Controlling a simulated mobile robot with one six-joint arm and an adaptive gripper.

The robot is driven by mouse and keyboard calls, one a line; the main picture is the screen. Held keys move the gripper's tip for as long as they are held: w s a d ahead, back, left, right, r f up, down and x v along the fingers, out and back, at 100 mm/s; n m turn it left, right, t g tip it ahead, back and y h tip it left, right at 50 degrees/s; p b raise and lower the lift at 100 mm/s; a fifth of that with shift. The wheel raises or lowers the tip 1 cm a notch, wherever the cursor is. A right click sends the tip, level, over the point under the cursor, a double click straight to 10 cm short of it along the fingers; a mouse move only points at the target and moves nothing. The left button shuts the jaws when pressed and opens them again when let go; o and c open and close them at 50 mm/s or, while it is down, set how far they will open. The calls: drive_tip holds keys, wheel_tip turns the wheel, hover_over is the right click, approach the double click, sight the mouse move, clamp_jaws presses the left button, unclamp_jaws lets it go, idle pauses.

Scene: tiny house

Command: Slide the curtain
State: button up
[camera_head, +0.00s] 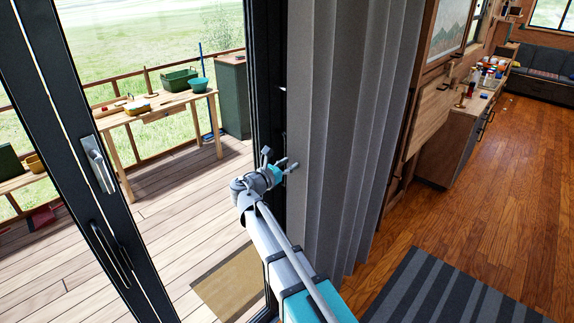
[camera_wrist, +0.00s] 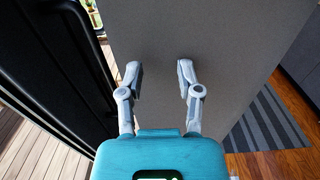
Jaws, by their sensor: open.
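The grey pleated curtain (camera_head: 350,120) hangs in folds at the right side of the glass door opening in the head view. In the wrist view, the curtain (camera_wrist: 210,40) fills the middle as a flat grey surface in front of the fingers. My gripper (camera_head: 280,160) is at the curtain's left edge, beside the black door frame. In the wrist view, my gripper (camera_wrist: 159,78) is open, with its two fingers apart and pointing at the curtain. No cloth shows pinched between them. Whether the fingertips touch the curtain is unclear.
The black door frame (camera_head: 262,80) stands close on the left of my gripper. A sliding door panel with handles (camera_head: 97,165) is further left. A striped rug (camera_head: 450,290) lies on the wood floor at the right. A wooden cabinet (camera_head: 450,145) stands beyond the curtain.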

idle(0.3)
clamp_jaws()
drive_tip(key=shift+w, duration=0.2)
